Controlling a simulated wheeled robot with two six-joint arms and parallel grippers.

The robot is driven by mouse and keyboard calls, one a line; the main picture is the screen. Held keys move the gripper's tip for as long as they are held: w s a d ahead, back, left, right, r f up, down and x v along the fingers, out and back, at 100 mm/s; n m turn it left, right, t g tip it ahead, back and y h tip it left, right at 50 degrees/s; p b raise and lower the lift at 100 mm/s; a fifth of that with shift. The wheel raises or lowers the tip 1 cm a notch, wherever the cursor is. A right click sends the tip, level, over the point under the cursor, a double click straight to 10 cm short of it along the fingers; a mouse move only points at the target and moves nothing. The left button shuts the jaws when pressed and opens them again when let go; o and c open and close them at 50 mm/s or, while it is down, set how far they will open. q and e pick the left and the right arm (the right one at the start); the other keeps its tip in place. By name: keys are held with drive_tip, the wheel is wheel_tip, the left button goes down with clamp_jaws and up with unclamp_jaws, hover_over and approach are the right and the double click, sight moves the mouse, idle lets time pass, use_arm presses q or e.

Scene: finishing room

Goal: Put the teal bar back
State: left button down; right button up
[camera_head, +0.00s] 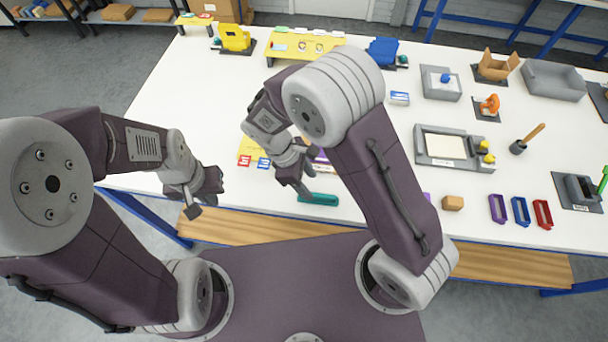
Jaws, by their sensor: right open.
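The teal bar (319,199) lies on the white table (375,222) close to its front edge, long side roughly along that edge. My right gripper (303,190) points down at the left end of the bar and is open. Its fingertips are very near the bar; whether they touch it cannot be told. My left gripper (203,202) is open and empty, in front of the table's left front edge, apart from the bar.
Purple (497,209), blue (521,211) and red (542,214) pieces stand in a row at the front right. A yellow board (252,151) with small cards is partly hidden behind my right gripper. Grey fixtures (455,149) fill the right side.

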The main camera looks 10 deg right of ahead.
drive_tip(key=shift+v, duration=2.05)
drive_tip(key=s+d+m+t+y, duration=0.1)
drive_tip(key=s+d+m+y, duration=0.1)
drive_tip(key=d+m, duration=0.4)
drive_tip(key=s+d+m+t+y+b, duration=0.1)
drive_tip(key=s+d+m+y, duration=0.1)
drive_tip(key=d+m, duration=0.5)
drive_tip(key=shift+s+d+r+m+y, duration=0.2)
drive_tip(key=shift+s+m+y, duration=0.15)
drive_tip(key=shift+m, duration=0.65)
